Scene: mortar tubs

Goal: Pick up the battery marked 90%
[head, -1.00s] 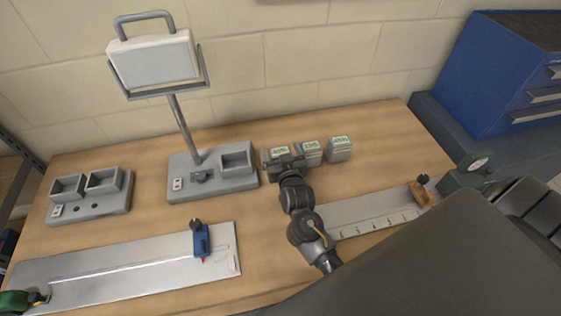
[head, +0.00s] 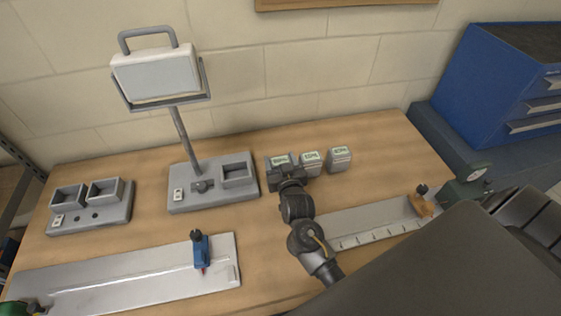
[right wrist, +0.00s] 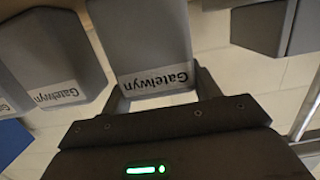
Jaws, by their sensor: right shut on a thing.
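Three grey batteries with pale green labels stand in a row on the wooden bench: a left one (head: 280,160), a middle one (head: 311,161) and a right one (head: 339,158). The label percentages are too small to read surely; the left one could be 90%. My right gripper (head: 284,174) is shut on the left battery, from its near side. In the right wrist view that battery (right wrist: 145,35), marked Gatelwyn, sits between the fingers. Another Gatelwyn battery (right wrist: 50,60) is left of it there. I cannot tell whether the held battery is off the bench. My left gripper is out of view.
A work lamp (head: 157,72) on a grey base with a socket (head: 215,198) stands left of the batteries. A two-socket grey block (head: 92,212) is further left. Metal plates (head: 130,272) lie in front. A blue drawer cabinet (head: 495,80) stands at the right.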

